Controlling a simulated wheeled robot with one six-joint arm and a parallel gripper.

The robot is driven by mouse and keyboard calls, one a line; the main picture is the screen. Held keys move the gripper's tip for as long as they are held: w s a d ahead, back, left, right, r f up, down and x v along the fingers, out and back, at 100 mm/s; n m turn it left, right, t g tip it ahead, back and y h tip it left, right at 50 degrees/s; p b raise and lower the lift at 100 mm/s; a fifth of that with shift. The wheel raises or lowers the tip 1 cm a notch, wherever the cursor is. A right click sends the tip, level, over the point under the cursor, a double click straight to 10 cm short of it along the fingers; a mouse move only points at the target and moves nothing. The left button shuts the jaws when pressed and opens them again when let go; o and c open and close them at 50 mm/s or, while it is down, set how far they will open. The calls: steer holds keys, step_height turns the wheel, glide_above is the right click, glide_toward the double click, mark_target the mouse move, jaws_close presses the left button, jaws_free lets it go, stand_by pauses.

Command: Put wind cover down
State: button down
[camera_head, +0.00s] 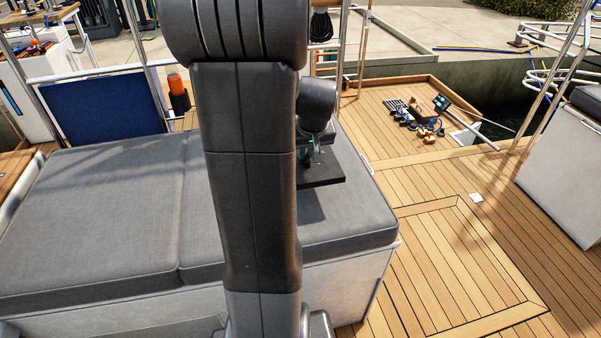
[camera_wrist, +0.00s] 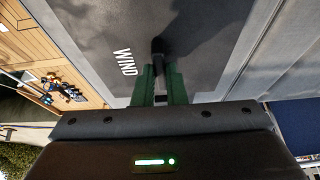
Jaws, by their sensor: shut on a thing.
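The wind cover is a dark flat panel with a white "WIND" label and a black knob. It fills much of the wrist view (camera_wrist: 95,25) and shows as a dark slab in the head view (camera_head: 325,172). My gripper (camera_wrist: 159,78) has green fingers shut on the cover's knob. In the head view my gripper (camera_head: 307,156) is partly hidden behind my arm. The cover hangs about level over the right part of the grey cushioned bench (camera_head: 110,205), with a shadow on the cushion below. Its left part is hidden by my arm.
Wooden deck (camera_head: 445,260) lies open to the right of the bench. Several small tools (camera_head: 418,117) lie on the deck at the back. A white seat box (camera_head: 565,185) stands at the right. A blue panel (camera_head: 105,107) and an orange-and-black object (camera_head: 177,92) stand behind the bench.

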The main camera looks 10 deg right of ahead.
step_height(320, 180, down, 8)
steer(key=shift+r+b, duration=0.1)
steer(key=shift+b, duration=0.35)
steer(key=shift+f, duration=0.2)
steer(key=c, duration=1.5)
jaws_free()
steer(key=shift+r, duration=0.3)
steer(key=p+v, duration=0.1)
steer(key=v, duration=1)
steer(key=shift+s+r+p, duration=0.15)
steer(key=shift+r+p, duration=0.2)
